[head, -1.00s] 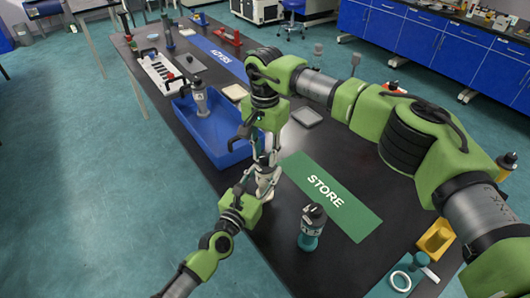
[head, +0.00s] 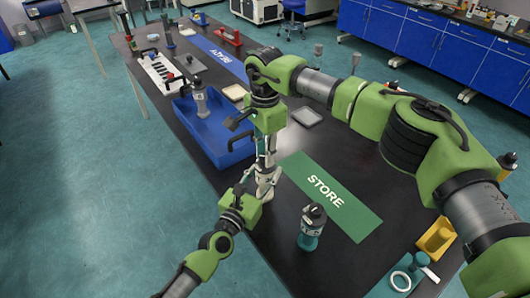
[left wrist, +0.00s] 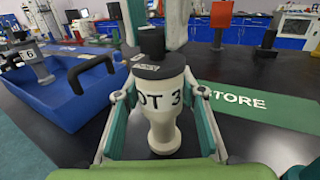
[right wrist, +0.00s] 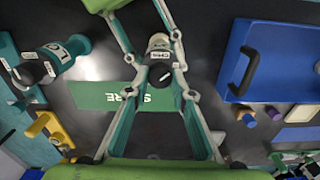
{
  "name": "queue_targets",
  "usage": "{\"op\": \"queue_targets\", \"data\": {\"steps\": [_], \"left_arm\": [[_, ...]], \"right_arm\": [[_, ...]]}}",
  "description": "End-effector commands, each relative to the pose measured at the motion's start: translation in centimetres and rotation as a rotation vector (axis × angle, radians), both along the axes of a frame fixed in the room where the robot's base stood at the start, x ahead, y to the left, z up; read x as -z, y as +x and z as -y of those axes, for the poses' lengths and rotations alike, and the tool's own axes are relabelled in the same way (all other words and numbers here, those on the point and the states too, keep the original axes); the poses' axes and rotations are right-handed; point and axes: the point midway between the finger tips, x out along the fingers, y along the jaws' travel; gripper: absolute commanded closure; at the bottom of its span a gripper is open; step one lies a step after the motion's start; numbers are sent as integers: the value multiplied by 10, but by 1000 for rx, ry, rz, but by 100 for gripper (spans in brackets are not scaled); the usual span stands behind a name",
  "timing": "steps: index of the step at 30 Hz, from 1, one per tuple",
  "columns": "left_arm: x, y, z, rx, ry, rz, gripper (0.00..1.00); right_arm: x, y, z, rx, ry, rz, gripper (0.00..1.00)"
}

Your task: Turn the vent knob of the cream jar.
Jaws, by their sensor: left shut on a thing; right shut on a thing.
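The cream jar (head: 266,184) stands upright on the dark bench beside the green STORE mat; its label reads "OT 3" in the left wrist view (left wrist: 163,104). My left gripper (left wrist: 163,94) is shut around its body from the side. The jar's dark vent knob (left wrist: 152,41) sits on top of its black lid (left wrist: 160,70). My right gripper (head: 266,160) points down from above, shut on the knob. The knob's top also shows between its fingers in the right wrist view (right wrist: 160,74). The fingers partly hide the knob in the head view.
A teal jar (head: 312,232) stands in front of the STORE mat (head: 345,212). A yellow holder (head: 436,238) and white ring (head: 401,281) lie at the right.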

Motion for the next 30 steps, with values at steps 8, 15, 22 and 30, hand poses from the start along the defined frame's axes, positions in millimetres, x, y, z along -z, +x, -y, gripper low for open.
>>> {"op": "queue_targets", "data": {"steps": [8,15,22,30], "left_arm": [[1,0,-1,-1,0,-1,88],[1,0,-1,-1,0,-1,88],[1,0,-1,-1,0,-1,88],[1,0,-1,-1,0,-1,88]], "right_arm": [[0,0,0,262,0,0,99],[0,0,0,472,0,0,99],[0,0,0,625,0,0,99],[-1,0,0,722,0,0,99]]}}
